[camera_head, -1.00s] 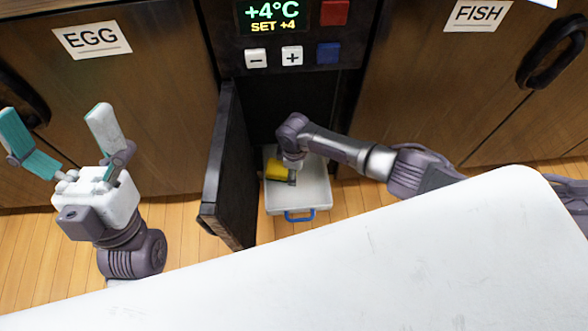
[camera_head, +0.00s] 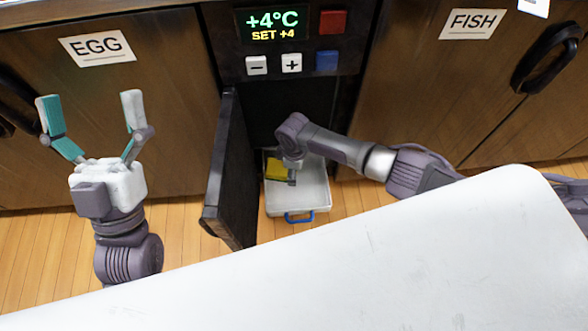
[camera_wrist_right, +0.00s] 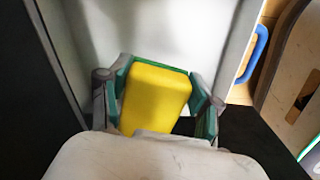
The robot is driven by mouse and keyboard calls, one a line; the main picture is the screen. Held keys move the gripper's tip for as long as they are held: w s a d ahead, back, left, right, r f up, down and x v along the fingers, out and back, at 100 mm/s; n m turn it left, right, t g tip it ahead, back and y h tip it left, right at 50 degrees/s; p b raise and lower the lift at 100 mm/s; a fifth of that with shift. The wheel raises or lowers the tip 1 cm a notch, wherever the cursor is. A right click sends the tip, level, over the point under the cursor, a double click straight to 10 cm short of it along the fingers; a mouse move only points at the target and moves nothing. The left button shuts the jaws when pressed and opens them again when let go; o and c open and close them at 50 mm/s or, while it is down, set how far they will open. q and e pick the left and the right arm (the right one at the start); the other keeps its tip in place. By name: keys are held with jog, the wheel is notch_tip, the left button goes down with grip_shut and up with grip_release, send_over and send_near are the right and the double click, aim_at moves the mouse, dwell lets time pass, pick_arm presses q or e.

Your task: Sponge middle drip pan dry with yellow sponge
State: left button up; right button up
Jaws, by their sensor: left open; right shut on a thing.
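The white drip pan (camera_head: 314,190) with a blue handle (camera_head: 299,217) stands low in the open middle compartment, its handle end toward me. My right gripper (camera_head: 287,172) reaches down into the pan and is shut on the yellow sponge (camera_head: 275,168), near the pan's left side. In the right wrist view the sponge (camera_wrist_right: 155,98) sits between the teal fingers of my right gripper (camera_wrist_right: 160,100), over the pale pan floor (camera_wrist_right: 165,30). I cannot tell whether the sponge touches the floor. No water is clearly visible. My left gripper (camera_head: 92,115) is open and empty, before the EGG cabinet.
The compartment's dark door (camera_head: 229,175) stands open left of the pan. A control panel (camera_head: 290,38) reading +4°C is above. EGG (camera_head: 97,47) and FISH (camera_head: 474,23) cabinets flank it. A white tabletop (camera_head: 370,260) fills the front.

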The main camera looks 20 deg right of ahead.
jog(key=shift+r+p, duration=0.3)
jog(key=shift+r, duration=0.05)
jog(key=shift+r+p, duration=0.4)
jog(key=shift+p, duration=0.05)
jog(key=shift+r+p, duration=0.25)
jog(key=shift+p, duration=0.05)
jog(key=shift+r, duration=0.25)
pick_arm(q)
jog(key=w+f+g+y, duration=0.2)
jog(key=w+f+g, duration=0.3)
jog(key=f+g, duration=0.2)
notch_tip(320, 180, down, 3)
jog(key=shift+w+r+y+p, duration=0.2)
jog(key=shift+w+y+p, duration=0.1)
jog(key=shift+w+y, duration=0.1)
jog(key=shift+s, duration=0.15)
pick_arm(e)
jog(key=shift+s, duration=0.15)
